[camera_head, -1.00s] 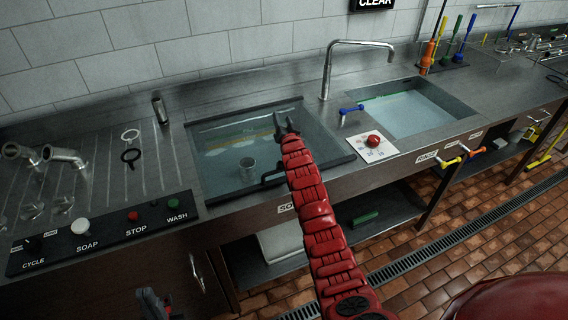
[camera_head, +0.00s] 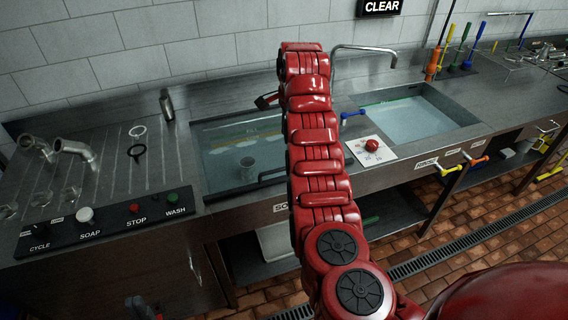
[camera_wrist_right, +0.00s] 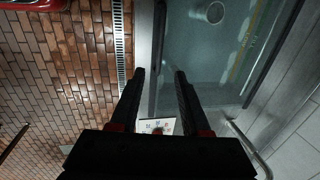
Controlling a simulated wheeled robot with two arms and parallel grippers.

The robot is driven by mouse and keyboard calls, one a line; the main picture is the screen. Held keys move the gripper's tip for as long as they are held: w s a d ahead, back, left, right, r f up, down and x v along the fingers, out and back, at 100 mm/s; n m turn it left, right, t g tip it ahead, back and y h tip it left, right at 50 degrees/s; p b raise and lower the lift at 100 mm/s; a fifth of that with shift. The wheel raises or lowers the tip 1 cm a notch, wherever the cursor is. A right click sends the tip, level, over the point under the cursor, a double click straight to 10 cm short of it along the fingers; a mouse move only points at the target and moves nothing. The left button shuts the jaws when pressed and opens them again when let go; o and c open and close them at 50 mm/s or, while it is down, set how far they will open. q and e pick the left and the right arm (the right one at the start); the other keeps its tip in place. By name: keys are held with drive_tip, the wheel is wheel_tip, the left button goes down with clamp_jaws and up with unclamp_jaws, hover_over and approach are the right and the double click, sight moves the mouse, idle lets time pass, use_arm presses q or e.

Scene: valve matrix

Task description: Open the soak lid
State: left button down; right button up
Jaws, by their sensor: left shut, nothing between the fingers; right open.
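The soak lid (camera_head: 222,168) is a clear pane lying flat over the left sink, with water and a round can showing beneath. Its dark handle (camera_head: 270,178) is at the front edge, partly hidden by my right arm. In the right wrist view the lid (camera_wrist_right: 215,65) fills the upper right, with a dark bar (camera_wrist_right: 158,60) along its edge. My right gripper (camera_wrist_right: 160,72) is open and empty near that bar; I cannot tell the height gap. In the head view my arm mostly hides it. My left gripper (camera_head: 140,307) is shut and empty, low at the left.
A white card with a red knob (camera_head: 371,146) lies right of the lid. A button panel (camera_head: 110,222) is at the left front.

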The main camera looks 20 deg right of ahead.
drive_tip(key=f, duration=0.2)
approach(284, 168)
drive_tip(key=f, duration=0.2)
drive_tip(key=w+f, duration=0.1)
drive_tip(key=f, duration=0.2)
drive_tip(key=shift+d+f, duration=0.15)
drive_tip(key=shift+f, duration=0.1)
drive_tip(key=shift+w+f, duration=0.3)
drive_tip(key=shift+f, duration=0.85)
clamp_jaws()
idle(0.5)
